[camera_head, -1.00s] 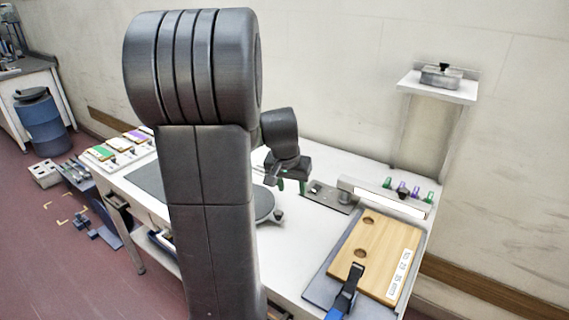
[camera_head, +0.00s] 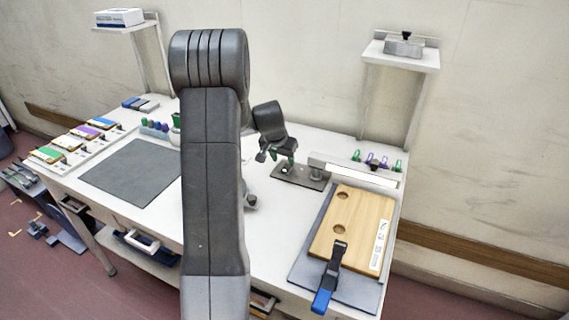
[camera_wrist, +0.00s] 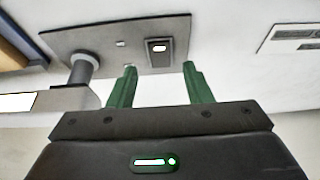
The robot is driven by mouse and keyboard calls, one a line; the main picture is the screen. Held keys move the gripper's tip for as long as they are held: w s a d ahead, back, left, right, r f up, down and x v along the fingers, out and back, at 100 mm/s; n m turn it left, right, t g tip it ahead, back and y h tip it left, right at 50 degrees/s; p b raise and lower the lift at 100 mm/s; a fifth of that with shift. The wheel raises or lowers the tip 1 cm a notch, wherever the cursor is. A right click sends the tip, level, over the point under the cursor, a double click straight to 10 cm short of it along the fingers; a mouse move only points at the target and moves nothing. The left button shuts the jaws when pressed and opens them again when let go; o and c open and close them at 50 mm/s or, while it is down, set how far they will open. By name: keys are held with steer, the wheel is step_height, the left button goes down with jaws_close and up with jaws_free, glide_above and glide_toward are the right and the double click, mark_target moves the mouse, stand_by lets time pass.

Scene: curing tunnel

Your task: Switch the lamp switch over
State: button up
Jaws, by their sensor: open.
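The lamp switch (camera_wrist: 159,48) is a small black rocker with a white mark, set on a grey base plate (camera_wrist: 105,38) in the wrist view. The plate also shows on the white bench in the head view (camera_head: 312,184). A dark round post (camera_wrist: 86,66) rises from the plate and carries the pale lamp bar (camera_head: 362,177). My gripper (camera_wrist: 159,67) is open and empty, its green fingers apart, with the switch appearing between and just beyond the tips. In the head view my gripper (camera_head: 278,160) is at the plate's left end; contact cannot be told.
Several green and purple clips (camera_head: 377,161) stand behind the lamp. A dark mat (camera_head: 130,172) covers the left bench. A wall shelf (camera_head: 401,55) is behind.

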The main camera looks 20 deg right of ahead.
mark_target(286, 168)
steer(key=shift+x, duration=2.05)
